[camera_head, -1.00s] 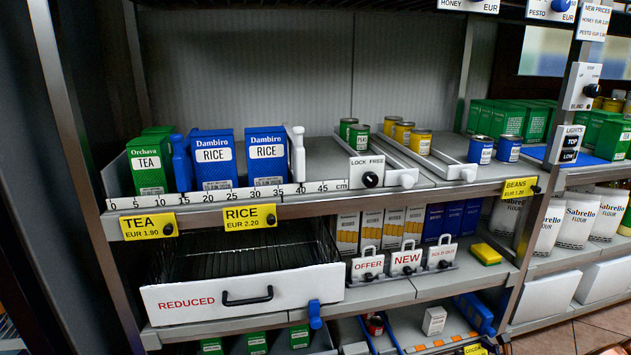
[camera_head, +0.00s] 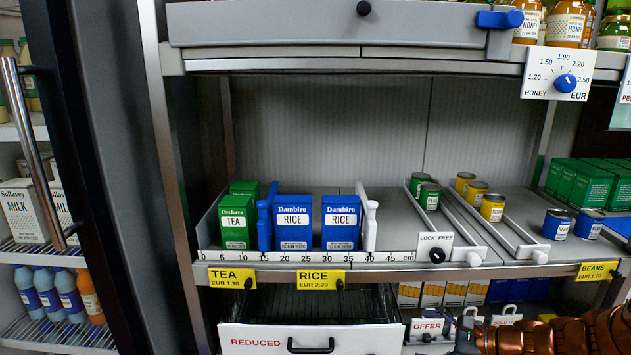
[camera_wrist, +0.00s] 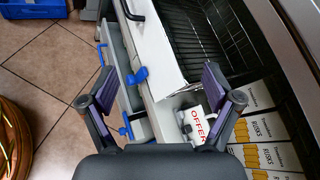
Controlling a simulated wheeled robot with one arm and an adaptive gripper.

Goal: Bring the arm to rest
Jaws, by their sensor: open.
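My gripper (camera_wrist: 163,88) shows in the wrist view with its two fingers spread wide apart and nothing between them. Beyond the fingers are the edge of the lower shelf, a blue clip and the white OFFER sign (camera_wrist: 199,126). In the head view part of my arm (camera_head: 560,335) shows at the bottom right, in front of the lower shelf. A dark tip beside it lies close to the OFFER sign; I cannot tell whether they touch.
The REDUCED drawer (camera_head: 308,339) stands pulled out below the shelf with the tea box (camera_head: 236,226) and the rice boxes (camera_head: 293,222). A honey price dial (camera_head: 565,83) hangs at the upper right. A fridge door handle (camera_head: 38,155) stands at left. Tiled floor (camera_wrist: 45,70) is clear.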

